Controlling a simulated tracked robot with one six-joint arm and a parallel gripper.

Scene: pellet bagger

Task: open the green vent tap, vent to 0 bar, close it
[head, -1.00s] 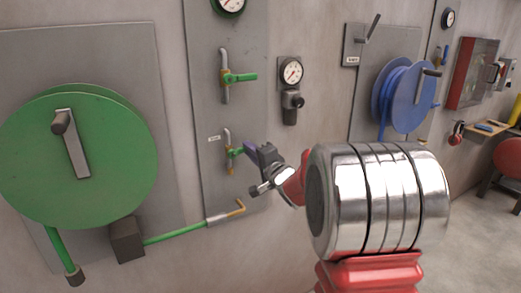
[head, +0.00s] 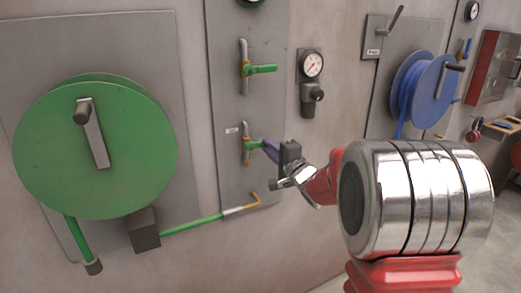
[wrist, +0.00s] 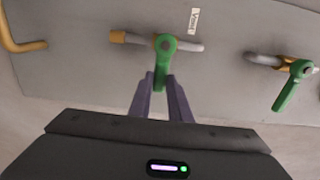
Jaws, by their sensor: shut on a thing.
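The lower green tap (head: 251,145) is on a vertical pipe on the grey panel, and its lever sticks out to the right. In the wrist view a "Vent" label is beside this tap (wrist: 165,44), whose lever lies across the pipe. My gripper (head: 268,147) reaches in from the right. Its purple fingers are shut on the vent lever, one on each side in the wrist view (wrist: 161,88). The lever's outer end is partly hidden between them. A gauge (head: 250,2) at the panel's top is almost wholly cut off, so its reading cannot be seen.
A second green tap (head: 262,69) sits above on the same panel, its lever across its pipe. A green hose reel (head: 130,150) stands left. A gauge (head: 312,65) with a dark regulator is right of the panel. A blue reel (head: 422,90) is farther right.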

